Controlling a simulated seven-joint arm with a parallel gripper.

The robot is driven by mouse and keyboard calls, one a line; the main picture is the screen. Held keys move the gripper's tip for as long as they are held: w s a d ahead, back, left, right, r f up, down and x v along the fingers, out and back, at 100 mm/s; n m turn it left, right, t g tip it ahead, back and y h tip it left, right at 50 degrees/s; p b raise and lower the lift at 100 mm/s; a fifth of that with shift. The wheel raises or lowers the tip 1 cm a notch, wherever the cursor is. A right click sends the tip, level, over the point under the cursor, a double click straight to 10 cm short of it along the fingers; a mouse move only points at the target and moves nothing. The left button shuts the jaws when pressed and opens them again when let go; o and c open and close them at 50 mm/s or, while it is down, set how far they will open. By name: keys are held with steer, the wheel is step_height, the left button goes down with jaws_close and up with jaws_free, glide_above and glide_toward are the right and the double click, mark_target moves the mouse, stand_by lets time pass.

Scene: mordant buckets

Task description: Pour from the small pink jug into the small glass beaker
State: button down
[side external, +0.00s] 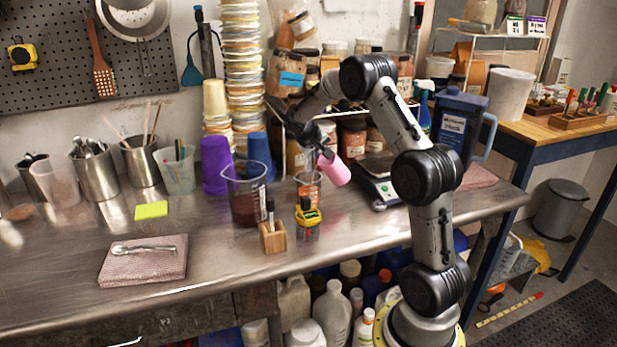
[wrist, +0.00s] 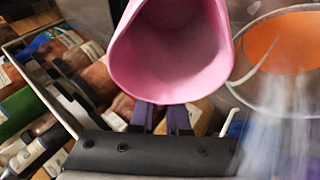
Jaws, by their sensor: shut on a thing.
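The small pink jug (side external: 335,170) hangs above the bench, tilted, in my gripper (side external: 323,155). In the wrist view the open mouth of the jug (wrist: 170,50) faces the camera; its inside looks plain pink and I cannot make out any liquid. My gripper's fingers (wrist: 160,118) are shut on the jug's near side.
A larger clear beaker (side external: 246,205) with dark red-brown liquid stands left of the small one. A scale (side external: 380,186) is at right.

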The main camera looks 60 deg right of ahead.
steer(key=shift+w+a+r, duration=0.1)
steer(key=shift+w+r, duration=0.05)
steer(key=shift+r, duration=0.25)
steer(key=shift+w+a+r+n+g+h, duration=0.15)
steer(key=shift+r+n+g+h, duration=0.15)
steer(key=shift+g+h, duration=0.4)
stand_by(1.1)
steer(key=shift+r+n+g+h, duration=0.4)
steer(key=shift+r+g+h, duration=0.5)
steer(key=shift+h, duration=0.5)
stand_by(3.2)
steer(key=shift+f+g+h, duration=0.2)
steer(key=shift+g+h, duration=0.1)
stand_by(0.8)
